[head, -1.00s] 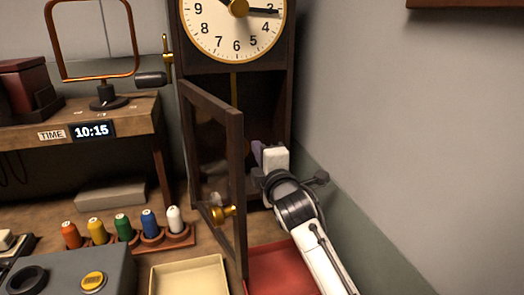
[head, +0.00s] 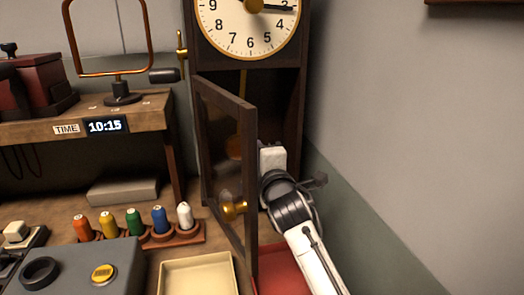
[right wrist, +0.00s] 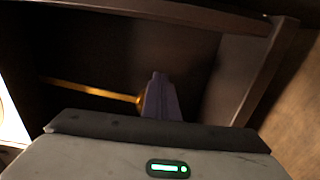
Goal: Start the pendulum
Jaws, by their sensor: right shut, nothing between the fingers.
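The tall dark wooden clock (head: 297,100) stands against the back wall, its dial at the top. Its glazed door (head: 249,180) is swung open, with a brass knob (head: 234,209). The pendulum rod (head: 242,95) hangs inside, and the round bob (head: 235,148) shows dimly through the door glass. My right gripper reaches into the case from the right of the door; its fingertips are hidden in the head view. In the right wrist view the purple fingers (right wrist: 161,98) are shut and empty. The gold rod (right wrist: 90,90) runs up to them; I cannot tell whether they touch.
A cream tray (head: 197,262) and a red tray (head: 280,272) lie below the door. Several thread spools (head: 134,222) stand in a rack at left. A grey box with a yellow button (head: 103,274) is at front left. A wooden shelf holds a clock display (head: 104,126).

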